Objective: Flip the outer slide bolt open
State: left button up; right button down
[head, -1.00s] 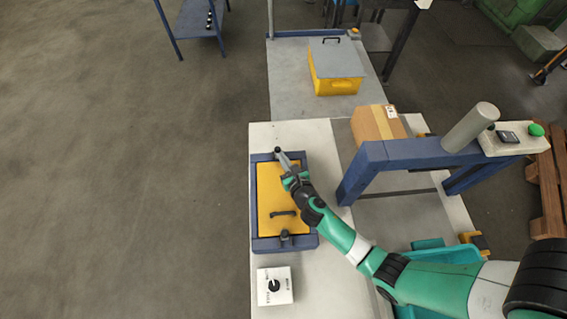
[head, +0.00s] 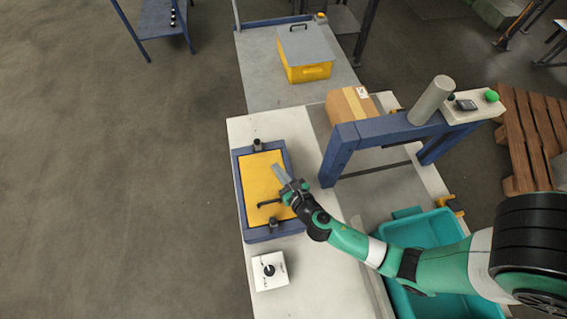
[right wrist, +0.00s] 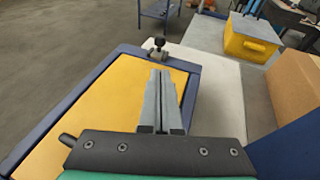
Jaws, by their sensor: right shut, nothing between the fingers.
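A yellow panel (head: 258,180) sits in a blue frame (head: 242,198) on the light table. A dark slide bolt (head: 257,145) sits on the far edge of the frame and also shows in the right wrist view (right wrist: 158,47). A second bolt (head: 273,225) sits on the near edge, beyond a black handle (head: 268,203). I cannot tell whether either bolt is open. My right gripper (head: 278,171) is shut and empty above the panel's right side. In the right wrist view its fingertips (right wrist: 160,75) point toward the far bolt, apart from it. My left gripper is not in view.
A blue gantry (head: 400,132) with a grey cylinder stands to the right, a cardboard box (head: 345,108) behind it. A white dial box (head: 270,271) sits at the near end. A teal bin (head: 432,238) is at the lower right. The far yellow box (head: 305,72) has a grey lid.

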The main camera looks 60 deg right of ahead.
jog(key=v, duration=0.3)
jog(key=shift+s+a, duration=0.1)
jog(key=shift+s, duration=0.05)
dwell(0.4)
